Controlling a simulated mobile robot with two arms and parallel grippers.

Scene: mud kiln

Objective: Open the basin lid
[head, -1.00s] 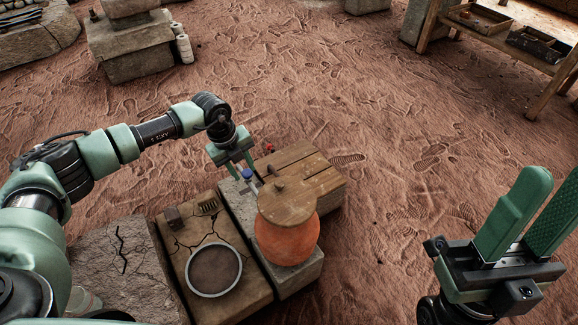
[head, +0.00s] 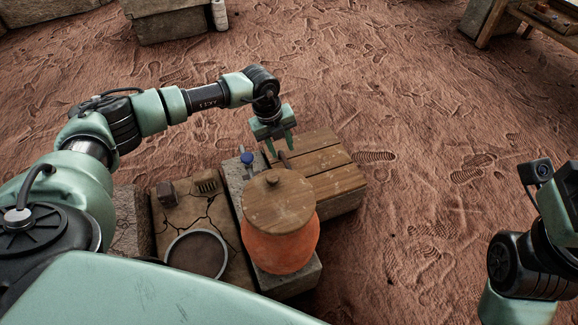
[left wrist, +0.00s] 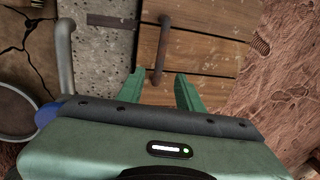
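The basin lid (head: 325,160) is a cover of wooden planks lying flat on a stone basin (head: 337,208). A dark bar handle (left wrist: 161,50) stands on its planks in the left wrist view; in the head view the handle (head: 285,162) shows partly behind the jar's lid. My left gripper (head: 281,145) is open and points down just above the lid near the handle. In the left wrist view its fingers (left wrist: 162,92) are apart, with the handle's near end between their lines; contact cannot be told. My right arm's end is cut off at the right edge, its fingers unseen.
An orange clay jar (head: 281,248) with a round wooden lid (head: 279,203) stands close in front of the basin. A blue tap knob (head: 247,158) is left of my left gripper. A round sieve-like dish (head: 197,253) lies on a cracked slab. Dirt ground behind is open.

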